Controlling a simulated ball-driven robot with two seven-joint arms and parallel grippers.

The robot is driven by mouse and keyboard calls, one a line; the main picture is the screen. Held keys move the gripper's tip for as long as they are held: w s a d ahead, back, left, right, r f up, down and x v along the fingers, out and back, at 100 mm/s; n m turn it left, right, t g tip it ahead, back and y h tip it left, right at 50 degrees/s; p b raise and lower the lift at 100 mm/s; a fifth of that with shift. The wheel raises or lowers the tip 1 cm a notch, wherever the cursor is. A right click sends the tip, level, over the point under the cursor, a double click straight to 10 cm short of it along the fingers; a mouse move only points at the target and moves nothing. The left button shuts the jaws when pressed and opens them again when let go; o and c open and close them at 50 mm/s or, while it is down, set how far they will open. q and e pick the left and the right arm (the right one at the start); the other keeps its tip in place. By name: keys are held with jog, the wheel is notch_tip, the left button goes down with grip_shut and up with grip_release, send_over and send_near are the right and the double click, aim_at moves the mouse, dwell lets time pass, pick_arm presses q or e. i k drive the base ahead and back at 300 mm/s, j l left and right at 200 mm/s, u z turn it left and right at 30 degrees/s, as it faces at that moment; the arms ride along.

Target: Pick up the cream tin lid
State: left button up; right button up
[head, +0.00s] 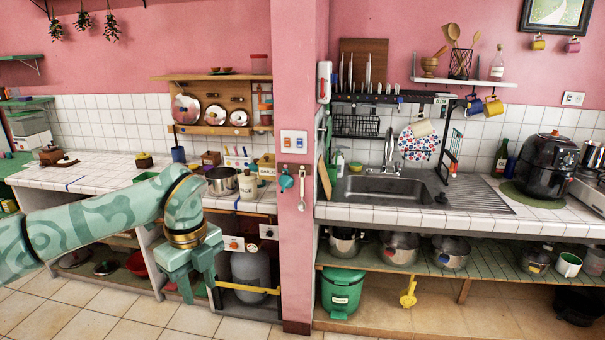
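I cannot pick out a cream tin lid for certain. Round pale lids hang on the wooden wall rack: a larger lid (185,108) at the left and a smaller lid (215,115) in the middle. A cream-coloured canister (247,186) stands on the left counter beside a metal pot (221,182). My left gripper (198,290) points down in front of the left counter's lower shelf, with its fingers apart and nothing seen between them. It is well below the rack and apart from the lids. My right gripper is out of view.
A pink pillar (300,230) divides the left counter (100,172) from the sink counter (400,212). Steel pots stand on the open shelf (375,262) under the sink. A green bin (342,290) stands below. The floor at the left front is clear.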

aim_at(247, 176)
jog(key=i+u, duration=0.1)
jog(key=i, duration=1)
jog(key=i+l+u, duration=0.15)
jog(key=i, duration=0.95)
jog(key=i+l+u, duration=0.15)
jog(key=i, duration=0.4)
jog(key=i+l, duration=0.15)
jog(key=i, duration=0.35)
jog(key=i+j+u, duration=0.05)
